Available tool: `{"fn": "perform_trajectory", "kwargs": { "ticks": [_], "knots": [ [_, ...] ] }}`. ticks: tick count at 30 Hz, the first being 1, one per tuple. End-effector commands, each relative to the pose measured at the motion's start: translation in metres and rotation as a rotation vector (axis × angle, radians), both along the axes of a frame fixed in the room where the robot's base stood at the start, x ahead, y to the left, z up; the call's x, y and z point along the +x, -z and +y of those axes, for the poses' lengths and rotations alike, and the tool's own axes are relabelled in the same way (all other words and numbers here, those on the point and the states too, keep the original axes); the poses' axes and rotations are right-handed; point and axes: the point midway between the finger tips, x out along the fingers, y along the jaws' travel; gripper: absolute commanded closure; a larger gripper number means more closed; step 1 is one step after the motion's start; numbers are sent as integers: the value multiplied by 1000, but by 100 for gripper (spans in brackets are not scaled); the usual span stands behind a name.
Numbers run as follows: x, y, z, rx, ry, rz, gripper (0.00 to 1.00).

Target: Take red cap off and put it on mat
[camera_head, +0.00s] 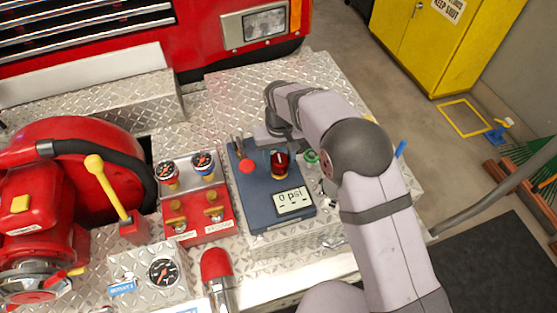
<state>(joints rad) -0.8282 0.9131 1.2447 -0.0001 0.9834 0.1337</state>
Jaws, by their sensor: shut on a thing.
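My wrist and arm hide the area to the right of the mat.
A red panel (198,226) with gauges and brass valves stands left. A red-topped metal cylinder (215,265) stands in front. Bare tread plate (235,95) lies behind.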

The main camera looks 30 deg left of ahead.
Motion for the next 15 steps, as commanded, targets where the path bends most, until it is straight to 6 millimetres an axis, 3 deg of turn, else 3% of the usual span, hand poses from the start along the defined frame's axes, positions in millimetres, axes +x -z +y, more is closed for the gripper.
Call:
{"fn": "perform_trajectory", "kwargs": {
  "ticks": [3, 15],
  "knots": [
    [-1, 1, 0, -1, -104, 1, 83],
    [0, -1, 0, 0, -95, 0, 83]
  ]
}}
